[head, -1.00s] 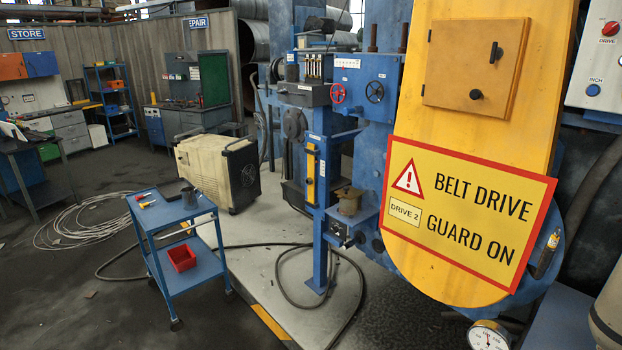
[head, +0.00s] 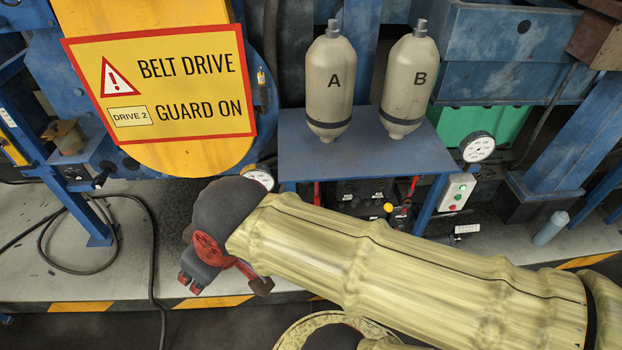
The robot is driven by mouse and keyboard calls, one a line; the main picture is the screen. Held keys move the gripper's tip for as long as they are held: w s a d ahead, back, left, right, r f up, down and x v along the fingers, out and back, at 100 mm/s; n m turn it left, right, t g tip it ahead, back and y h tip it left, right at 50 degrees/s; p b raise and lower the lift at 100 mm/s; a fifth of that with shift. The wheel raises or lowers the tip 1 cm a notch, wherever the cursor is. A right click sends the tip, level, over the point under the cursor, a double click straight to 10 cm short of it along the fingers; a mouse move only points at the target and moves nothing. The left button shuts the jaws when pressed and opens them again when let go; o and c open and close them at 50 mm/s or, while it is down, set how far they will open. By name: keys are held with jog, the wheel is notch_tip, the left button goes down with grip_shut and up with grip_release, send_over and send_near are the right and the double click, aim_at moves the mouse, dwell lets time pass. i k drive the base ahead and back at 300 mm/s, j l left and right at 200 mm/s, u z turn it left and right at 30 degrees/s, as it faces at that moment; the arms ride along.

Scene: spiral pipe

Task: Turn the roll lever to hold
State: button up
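No lever with a readable "roll" or "hold" label shows in the head view, so I cannot tell which part is the roll lever. A small dark handle with a yellow tip (head: 262,82) stands at the right edge of the yellow belt guard. A yellow knob (head: 388,207) shows among the dark and red parts under the blue bench. My gripper (head: 226,284) is at the lower left, in front of the guard's lower end in the picture. Its dark and red fingers look spread apart, with nothing seen between them. My arm hides part of the floor and bench front.
Tanks A (head: 331,85) and B (head: 409,85) stand on the blue bench (head: 375,160). A gauge (head: 477,147) and a button box (head: 457,192) are at its right. The warning sign (head: 160,85) covers the guard. A black hose (head: 150,250) lies at left.

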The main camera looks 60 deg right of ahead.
aim_at(356, 200)
jog(key=z, duration=2.35)
jog(key=j+z, duration=0.3)
jog(key=j, duration=0.15)
jog(key=j+z, duration=0.25)
jog(key=j, duration=0.25)
